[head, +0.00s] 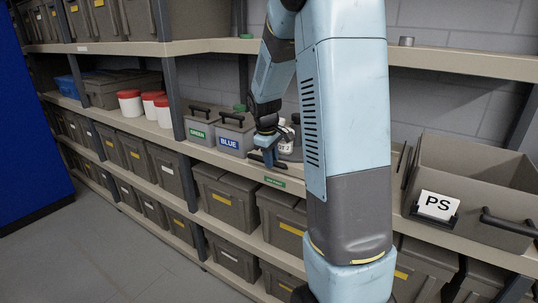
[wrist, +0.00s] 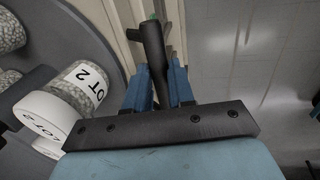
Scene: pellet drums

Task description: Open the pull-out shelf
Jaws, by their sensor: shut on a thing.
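My gripper (head: 268,148) is at the front edge of the middle shelf level, and its blue fingers are shut on a dark bar handle (wrist: 152,45). In the wrist view my gripper (wrist: 160,78) has one finger on each side of this handle. The handle stands at the beige front edge (wrist: 122,30) of the pull-out shelf. In the head view the shelf (head: 297,174) is partly hidden behind my arm, and I cannot tell whether it sticks out. White-lidded jars of pellets labelled LOT 2 (wrist: 82,82) stand on a grey round surface beside my gripper.
Grey bins marked GREEN (head: 199,134) and BLUE (head: 232,138) stand left of my gripper. Red-lidded tubs (head: 146,104) are farther left. A PS bin (head: 475,190) is on the right. Lidded bins (head: 228,198) fill the lower level. The floor (head: 95,250) in front is clear.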

